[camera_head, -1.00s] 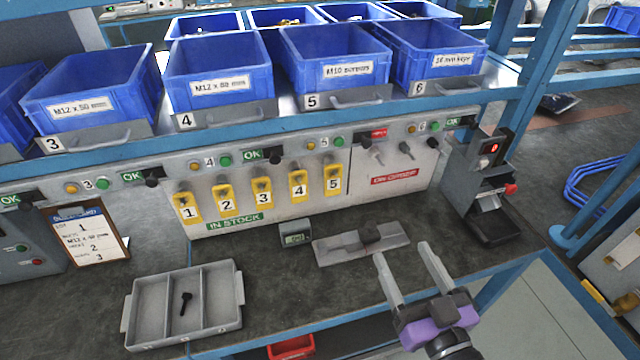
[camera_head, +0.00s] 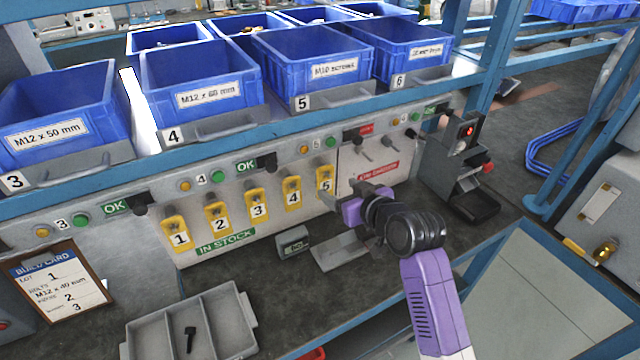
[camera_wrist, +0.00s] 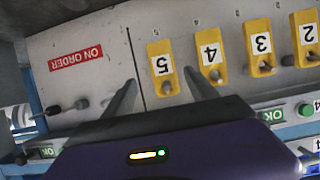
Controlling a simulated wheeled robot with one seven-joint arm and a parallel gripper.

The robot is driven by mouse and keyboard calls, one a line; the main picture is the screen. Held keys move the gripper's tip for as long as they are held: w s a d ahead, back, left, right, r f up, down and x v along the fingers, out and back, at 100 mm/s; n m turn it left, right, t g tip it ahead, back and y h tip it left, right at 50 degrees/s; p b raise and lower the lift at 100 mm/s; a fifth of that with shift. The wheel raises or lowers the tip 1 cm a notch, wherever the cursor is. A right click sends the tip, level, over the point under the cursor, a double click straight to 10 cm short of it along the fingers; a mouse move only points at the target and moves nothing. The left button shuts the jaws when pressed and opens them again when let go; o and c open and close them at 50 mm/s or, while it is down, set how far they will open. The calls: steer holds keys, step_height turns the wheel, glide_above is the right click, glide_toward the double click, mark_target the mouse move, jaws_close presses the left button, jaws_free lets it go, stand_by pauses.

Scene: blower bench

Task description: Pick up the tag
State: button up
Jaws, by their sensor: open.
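Several yellow numbered tags hang in a row on the grey panel above the green IN STOCK label. Tag 5 (camera_head: 326,181) is the rightmost, beside tag 4 (camera_head: 292,193). My gripper (camera_head: 334,197) is open and empty just in front of tag 5 and partly covers its lower end. In the wrist view, which is upside down, tag 5 (camera_wrist: 161,68) appears between the two fingertips of my gripper (camera_wrist: 160,80), and tag 4 (camera_wrist: 209,52) lies just beyond the right finger. Whether the fingers reach around tag 5 in depth, I cannot tell.
The ON ORDER panel (camera_wrist: 80,75) with bare pegs is beside the tags. Blue bins (camera_head: 320,70) stand on the shelf above. A grey divided tray (camera_head: 190,325) with a dark bolt and a small display box (camera_head: 292,242) are on the bench. A build card (camera_head: 60,283) hangs left.

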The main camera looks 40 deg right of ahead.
mark_target(326, 185)
steer(key=x, duration=0.5)
steer(key=p+x, duration=0.1)
steer(key=x, duration=0.1)
steer(key=shift+w+a+f, duration=0.2)
steer(key=shift+w, duration=0.05)
steer(key=c, duration=1.4)
